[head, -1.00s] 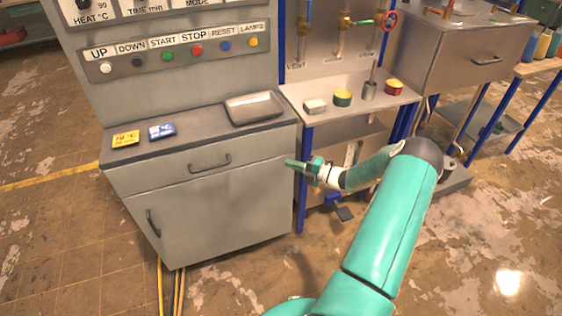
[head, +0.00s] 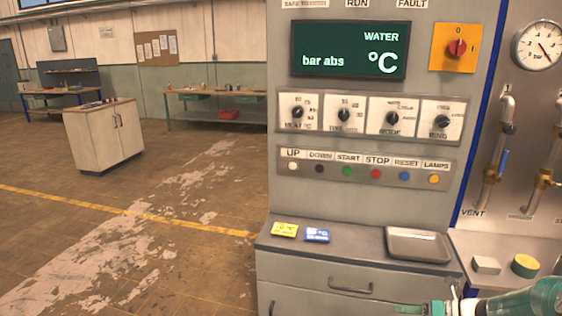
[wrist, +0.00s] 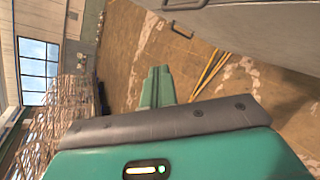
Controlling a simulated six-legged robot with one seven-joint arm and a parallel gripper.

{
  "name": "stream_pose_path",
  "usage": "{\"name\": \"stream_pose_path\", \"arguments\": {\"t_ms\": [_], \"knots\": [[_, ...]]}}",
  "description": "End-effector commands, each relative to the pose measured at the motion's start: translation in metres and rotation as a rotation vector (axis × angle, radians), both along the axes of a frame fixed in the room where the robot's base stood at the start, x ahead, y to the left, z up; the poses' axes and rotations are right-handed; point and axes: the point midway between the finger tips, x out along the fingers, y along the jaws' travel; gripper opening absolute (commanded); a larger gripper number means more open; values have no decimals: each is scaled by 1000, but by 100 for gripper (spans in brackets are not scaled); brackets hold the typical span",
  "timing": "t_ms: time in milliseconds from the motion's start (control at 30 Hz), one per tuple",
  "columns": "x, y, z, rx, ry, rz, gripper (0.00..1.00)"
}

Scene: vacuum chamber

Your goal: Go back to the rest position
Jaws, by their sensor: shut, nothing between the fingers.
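My gripper (head: 420,308) is at the bottom right of the head view, in front of the grey control cabinet's drawer, with part of my arm at the lower right corner. In the wrist view my gripper (wrist: 157,88) points out over the brown floor, its two green fingers together with nothing between them. The grey cabinet (head: 300,268) stands close by; its side and a handle also show at the top of the wrist view.
On the cabinet's ledge lie a yellow card (head: 285,229), a blue card (head: 317,235) and a grey metal tray (head: 418,258). A bench with pipes and a gauge (head: 538,45) stands at the right. The floor (head: 120,250) at the left is open, up to a pale cupboard (head: 95,140).

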Motion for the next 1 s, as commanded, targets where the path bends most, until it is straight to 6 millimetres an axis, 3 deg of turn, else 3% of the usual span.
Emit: {"name": "stream_pose_path", "arguments": {"t_ms": [33,200,500,700,1000], "knots": [[-2,20,15,-96,-35,87,0],[-18,72,51,-387,-170,377,0],[-64,145,111,-835,-458,907,0],[-103,180,147,-1093,-673,1263,0],[-167,214,192,-1425,-1017,1793,0]]}}
